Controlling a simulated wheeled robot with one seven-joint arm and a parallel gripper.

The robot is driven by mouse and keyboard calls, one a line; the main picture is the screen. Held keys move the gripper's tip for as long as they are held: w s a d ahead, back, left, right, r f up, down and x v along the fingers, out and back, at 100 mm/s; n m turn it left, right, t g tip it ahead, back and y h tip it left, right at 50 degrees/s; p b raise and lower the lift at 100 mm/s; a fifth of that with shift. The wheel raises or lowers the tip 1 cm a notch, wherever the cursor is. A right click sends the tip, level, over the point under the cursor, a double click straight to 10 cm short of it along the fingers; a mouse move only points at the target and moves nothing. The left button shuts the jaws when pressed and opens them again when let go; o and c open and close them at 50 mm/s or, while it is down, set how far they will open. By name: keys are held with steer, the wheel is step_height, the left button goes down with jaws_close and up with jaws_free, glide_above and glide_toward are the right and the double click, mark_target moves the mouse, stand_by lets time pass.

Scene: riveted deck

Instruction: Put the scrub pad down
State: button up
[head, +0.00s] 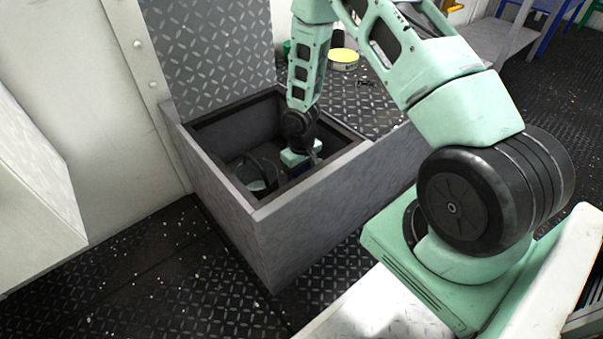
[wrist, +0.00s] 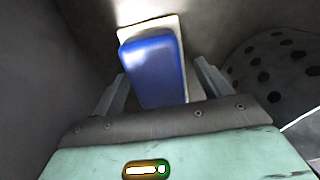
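The scrub pad (wrist: 152,70), a blue block with a cream layer behind it, is in the wrist view between and beyond my fingertips. My gripper (wrist: 162,88) is open. Its left finger is close to the pad's left side, and a gap shows between the right finger and the pad. In the head view my gripper (head: 301,162) points down inside an open grey box (head: 262,213), near its right inner wall. The pad is mostly hidden there by the gripper and the box. I cannot tell exactly how the pad rests.
A dark round container (head: 257,173) stands inside the box, left of my gripper. A dark perforated round thing (wrist: 275,72) shows at the right in the wrist view. The box's walls surround my gripper closely. A yellow-topped tin (head: 343,59) stands behind the box.

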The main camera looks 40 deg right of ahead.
mark_target(301, 170)
step_height(301, 170, up, 12)
steer(key=p, duration=0.7)
steer(key=s+a+r+n, duration=0.1)
steer(key=a+r+n, duration=0.1)
steer(key=a+r, duration=0.8)
steer(key=s+a+r+n, duration=0.2)
steer(key=s+a+r, duration=0.5)
steer(key=s, duration=0.4)
steer(key=s+a+r+n, duration=0.3)
steer(key=s+a+r, duration=0.4)
steer(key=s, duration=0.5)
step_height(301, 170, up, 2)
steer(key=shift+a+r+y, duration=0.2)
steer(key=shift+y, duration=0.1)
steer(key=shift+s, duration=0.1)
